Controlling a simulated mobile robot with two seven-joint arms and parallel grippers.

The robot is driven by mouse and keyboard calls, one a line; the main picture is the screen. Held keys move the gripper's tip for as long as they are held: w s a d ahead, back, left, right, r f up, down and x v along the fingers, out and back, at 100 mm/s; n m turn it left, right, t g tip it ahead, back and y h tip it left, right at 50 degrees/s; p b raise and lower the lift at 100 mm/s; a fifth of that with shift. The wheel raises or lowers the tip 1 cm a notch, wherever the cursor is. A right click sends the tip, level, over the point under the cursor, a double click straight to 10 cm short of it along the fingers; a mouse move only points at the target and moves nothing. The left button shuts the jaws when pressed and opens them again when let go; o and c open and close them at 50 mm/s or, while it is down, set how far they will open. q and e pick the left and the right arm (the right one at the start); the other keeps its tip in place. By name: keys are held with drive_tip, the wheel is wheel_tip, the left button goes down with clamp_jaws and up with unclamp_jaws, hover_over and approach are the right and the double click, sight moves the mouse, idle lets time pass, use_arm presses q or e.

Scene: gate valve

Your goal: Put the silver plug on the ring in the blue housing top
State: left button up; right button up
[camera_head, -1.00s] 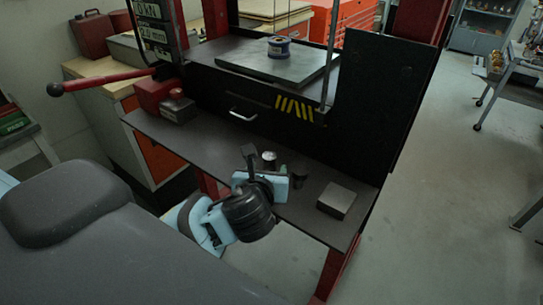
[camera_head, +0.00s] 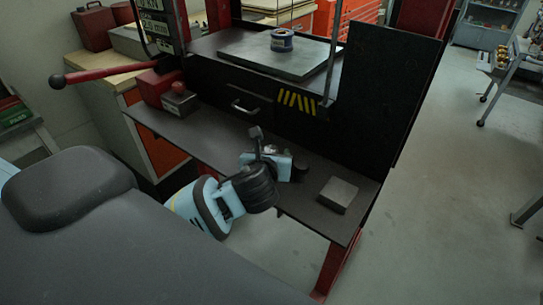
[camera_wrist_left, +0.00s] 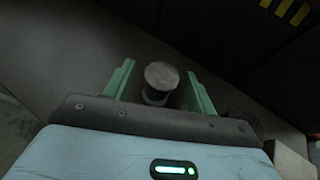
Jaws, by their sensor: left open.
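The silver plug (camera_wrist_left: 161,79) stands upright on the dark shelf in the left wrist view, its round top facing me. My left gripper (camera_wrist_left: 159,88) is open, with one green-lined finger on each side of the plug and small gaps between. In the head view my left gripper (camera_head: 277,157) is low over the shelf and mostly hides the plug. The blue housing (camera_head: 281,40) stands upright on the raised metal plate of the press. The ring inside it is too small to make out. My right gripper is not in view.
A grey block (camera_head: 338,194) lies on the shelf (camera_head: 215,143) to the right of my left gripper. The metal plate (camera_head: 262,57) is above and behind, between thin upright rods. A red-handled lever (camera_head: 110,75) sticks out at the left. A dark panel (camera_head: 385,95) closes the right side.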

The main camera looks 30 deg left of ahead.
use_arm(q)
drive_tip(key=shift+x, duration=1.25)
drive_tip(key=shift+c, duration=0.3)
clamp_jaws()
